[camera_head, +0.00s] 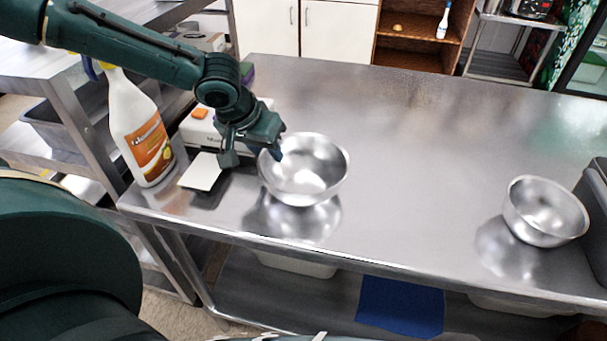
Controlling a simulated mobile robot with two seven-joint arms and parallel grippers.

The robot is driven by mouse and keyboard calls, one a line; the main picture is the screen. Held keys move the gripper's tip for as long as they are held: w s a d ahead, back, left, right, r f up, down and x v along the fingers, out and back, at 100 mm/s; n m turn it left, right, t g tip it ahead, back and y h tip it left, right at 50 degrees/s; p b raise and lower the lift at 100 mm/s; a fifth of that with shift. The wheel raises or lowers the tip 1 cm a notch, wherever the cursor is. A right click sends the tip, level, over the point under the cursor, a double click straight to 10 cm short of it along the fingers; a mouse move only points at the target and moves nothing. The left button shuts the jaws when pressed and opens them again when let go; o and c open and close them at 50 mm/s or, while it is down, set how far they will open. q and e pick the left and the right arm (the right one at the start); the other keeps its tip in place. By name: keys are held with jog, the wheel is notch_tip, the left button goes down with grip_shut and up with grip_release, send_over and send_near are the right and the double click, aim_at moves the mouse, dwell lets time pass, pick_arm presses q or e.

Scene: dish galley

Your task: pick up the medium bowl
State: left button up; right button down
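Two shiny metal bowls rest on the steel table (420,130). The larger bowl (310,178) is left of the middle. The smaller bowl (545,215) is near the right end. No label shows which one is the medium bowl. My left gripper (253,156) is at the left rim of the larger bowl, with its fingers spread apart. One fingertip overlaps the bowl's inside near the rim, and the other is to the left, outside the bowl. I cannot tell whether either finger touches it. My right gripper is not in view.
A white spray bottle (136,130) with an orange label stands at the table's left end. Beside it is a white device (200,130) with a pale plate (201,172). A dark bin (597,190) is at the right edge. The table's middle is clear.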

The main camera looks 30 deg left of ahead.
pick_arm(q)
grip_shut()
jog(key=shift+r, duration=0.15)
dwell(0.4)
